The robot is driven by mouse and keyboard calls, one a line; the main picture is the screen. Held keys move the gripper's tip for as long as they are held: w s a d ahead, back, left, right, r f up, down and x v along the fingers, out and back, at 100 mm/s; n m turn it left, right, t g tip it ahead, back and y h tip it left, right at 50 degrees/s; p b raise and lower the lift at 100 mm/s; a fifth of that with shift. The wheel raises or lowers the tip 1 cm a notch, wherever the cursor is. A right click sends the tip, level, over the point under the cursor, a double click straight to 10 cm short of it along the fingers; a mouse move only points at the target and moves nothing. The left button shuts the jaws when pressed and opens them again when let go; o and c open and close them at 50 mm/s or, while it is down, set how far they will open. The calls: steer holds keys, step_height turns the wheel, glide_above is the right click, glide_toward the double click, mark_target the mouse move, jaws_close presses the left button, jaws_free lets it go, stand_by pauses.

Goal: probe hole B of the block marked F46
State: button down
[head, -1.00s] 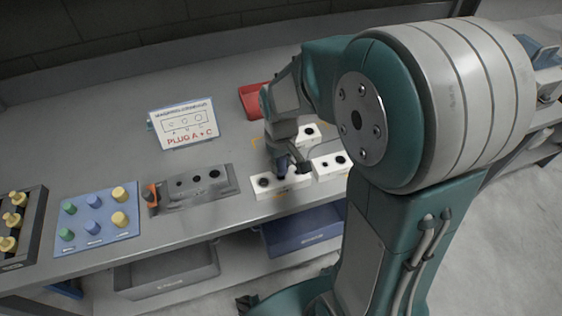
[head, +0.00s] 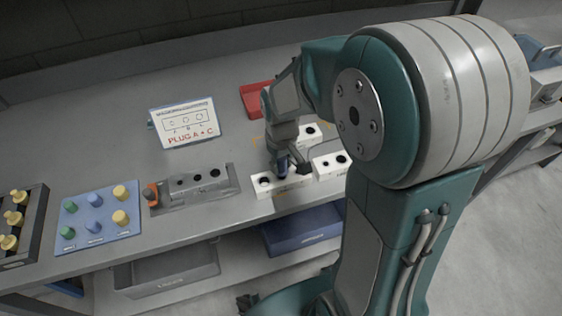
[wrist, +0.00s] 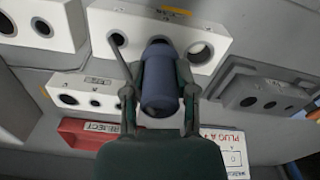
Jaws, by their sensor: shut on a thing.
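My gripper (wrist: 160,85) is shut on a dark blue cylinder (wrist: 160,90), also visible in the head view (head: 282,169). It is over the front white block (head: 265,191), which spans the top of the wrist view (wrist: 222,42). The cylinder's far end is at the block's middle hole; the gripper and cylinder hide how far in it is. One outer hole (wrist: 201,51) is open to view. Another white block (head: 330,168) stands to the right in the head view, and one (head: 309,134) stands behind. I cannot read the blocks' marks.
A grey fixture (head: 200,194) with several holes lies left of the front block. A blue board (head: 79,216) holds several coloured plugs. A sign (head: 186,123) reads "PLUG A + C". A red reject tray (head: 247,101) stands behind; bare bench lies around the sign.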

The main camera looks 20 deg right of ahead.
steer(key=shift+f, duration=1.15)
stand_by(0.8)
steer(key=shift+r, duration=0.1)
stand_by(0.7)
steer(key=shift+r, duration=2.9)
steer(key=shift+s, duration=0.1)
